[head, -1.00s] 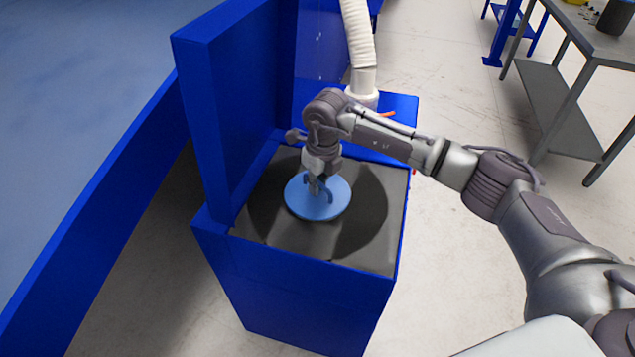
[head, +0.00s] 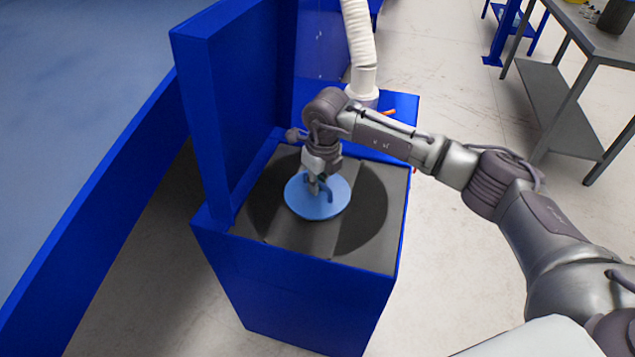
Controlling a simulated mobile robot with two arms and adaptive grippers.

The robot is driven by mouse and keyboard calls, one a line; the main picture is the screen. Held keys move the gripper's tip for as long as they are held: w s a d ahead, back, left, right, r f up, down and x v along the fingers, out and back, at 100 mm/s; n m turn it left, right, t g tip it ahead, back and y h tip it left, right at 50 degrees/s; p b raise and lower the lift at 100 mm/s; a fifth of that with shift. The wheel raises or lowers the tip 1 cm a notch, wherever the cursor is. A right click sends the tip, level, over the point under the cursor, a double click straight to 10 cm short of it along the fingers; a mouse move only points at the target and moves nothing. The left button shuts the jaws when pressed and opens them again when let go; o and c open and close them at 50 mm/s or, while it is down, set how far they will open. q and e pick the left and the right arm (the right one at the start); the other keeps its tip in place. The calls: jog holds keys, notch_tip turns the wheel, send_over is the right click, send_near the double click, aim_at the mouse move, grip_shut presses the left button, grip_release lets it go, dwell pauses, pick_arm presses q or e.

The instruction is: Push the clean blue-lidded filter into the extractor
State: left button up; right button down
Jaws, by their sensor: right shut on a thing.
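The blue-lidded filter shows as a round light-blue lid (head: 312,208) with a raised handle, in the middle of the head view. It sits at the dark circular area in the grey top of the blue extractor (head: 300,283). The filter's body below the lid is not visible. My right gripper (head: 318,190) points down from above and is shut on the lid's handle. The fingers partly hide the handle. My left gripper is not in view.
A tall blue panel (head: 235,110) stands along the extractor's left side. A white ribbed hose (head: 360,50) rises behind it. A grey table (head: 590,45) stands at the far right, with clear floor between. A large blue surface (head: 80,100) fills the left.

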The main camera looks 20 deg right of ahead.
jog(key=shift+f, duration=0.25)
dwell(0.3)
jog(key=c, duration=1.2)
grip_release()
jog(key=shift+o, duration=0.3)
jog(key=shift+f, duration=0.1)
